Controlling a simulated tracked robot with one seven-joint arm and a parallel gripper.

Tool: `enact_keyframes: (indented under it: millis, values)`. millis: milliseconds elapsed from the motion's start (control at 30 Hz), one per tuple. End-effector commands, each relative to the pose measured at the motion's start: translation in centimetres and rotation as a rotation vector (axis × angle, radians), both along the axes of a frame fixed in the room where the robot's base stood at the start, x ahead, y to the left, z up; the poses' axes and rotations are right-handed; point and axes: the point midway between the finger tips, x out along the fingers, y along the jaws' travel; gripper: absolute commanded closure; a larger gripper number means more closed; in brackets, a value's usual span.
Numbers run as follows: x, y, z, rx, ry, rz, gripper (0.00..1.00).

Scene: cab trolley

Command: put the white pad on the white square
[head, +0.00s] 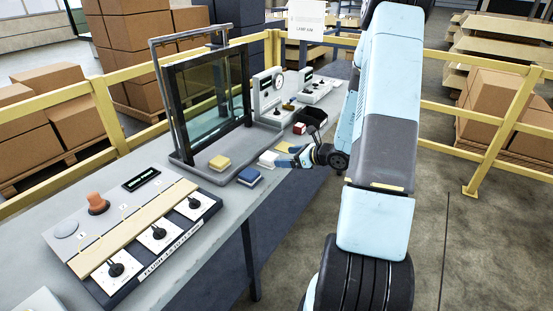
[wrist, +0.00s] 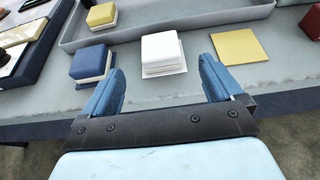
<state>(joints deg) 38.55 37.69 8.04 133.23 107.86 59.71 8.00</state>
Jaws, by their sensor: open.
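The white pad (wrist: 163,49) is a small block lying flat on the grey bench; it also shows in the head view (head: 267,159). No bare white square shows clearly. My gripper (wrist: 158,76) is open and empty, its blue fingers spread wider than the pad. The pad lies just beyond the fingertips, between their lines. In the head view my gripper (head: 296,156) is low over the bench edge, right of the pad.
A blue pad (wrist: 90,62) lies left of the white pad, and a yellow pad (wrist: 101,16) sits farther back. A flat yellow square (wrist: 239,48) lies to the right. A grey tray (wrist: 185,18) under a framed glass panel (head: 212,92) stands behind. A switch panel (head: 135,235) fills the near bench.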

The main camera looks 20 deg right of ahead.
Motion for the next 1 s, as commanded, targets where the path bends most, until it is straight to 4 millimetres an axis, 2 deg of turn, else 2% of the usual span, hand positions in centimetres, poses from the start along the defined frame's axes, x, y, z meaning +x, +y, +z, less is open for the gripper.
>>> enact_keyframes:
  millis: [200,467,567,733,1000]
  values:
    - [-2.7,-2.0,1.4,-0.001,-0.001,-0.001,0.07]
    - [-4.0,-2.6,2.4,-0.009,-0.005,0.015,0.07]
    - [-4.2,-1.4,3.7,-0.043,-0.024,0.074,0.07]
    - [-5.3,2.5,7.8,-0.169,-0.086,0.276,0.07]
    - [-9.1,8.7,13.7,-0.417,-0.198,0.636,0.07]
